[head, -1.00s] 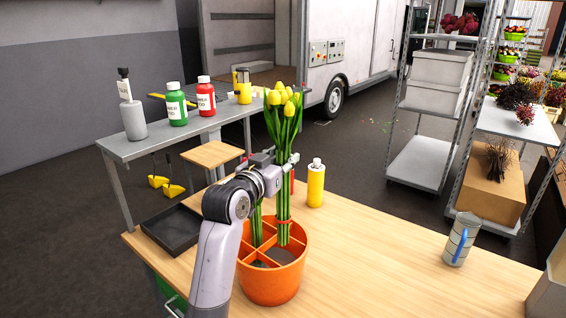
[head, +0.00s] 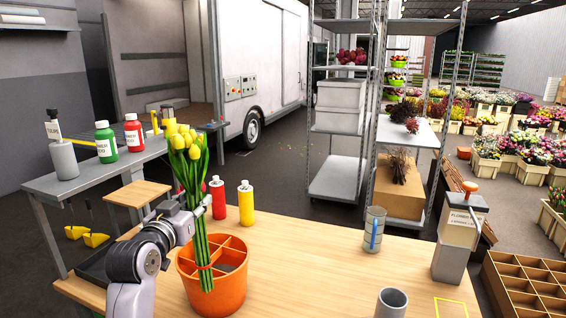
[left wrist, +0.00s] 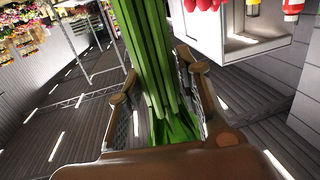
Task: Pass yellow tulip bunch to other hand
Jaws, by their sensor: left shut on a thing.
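The yellow tulip bunch (head: 184,140) is upright, with yellow heads on top and long green stems tied by a red band low down. My left gripper (head: 195,207) is shut around its stems at mid height. In the left wrist view the green stems (left wrist: 150,60) pass between the two fingers of my left gripper (left wrist: 160,85). The stem ends overlap the front wall of the orange divided pot (head: 228,285) in the head view, so the bunch appears in front of the pot, not down in a compartment. My right gripper is not in view.
On the wooden table (head: 310,265), a red bottle (head: 217,198) and a yellow bottle (head: 246,203) stand behind the pot. The table's middle is clear.

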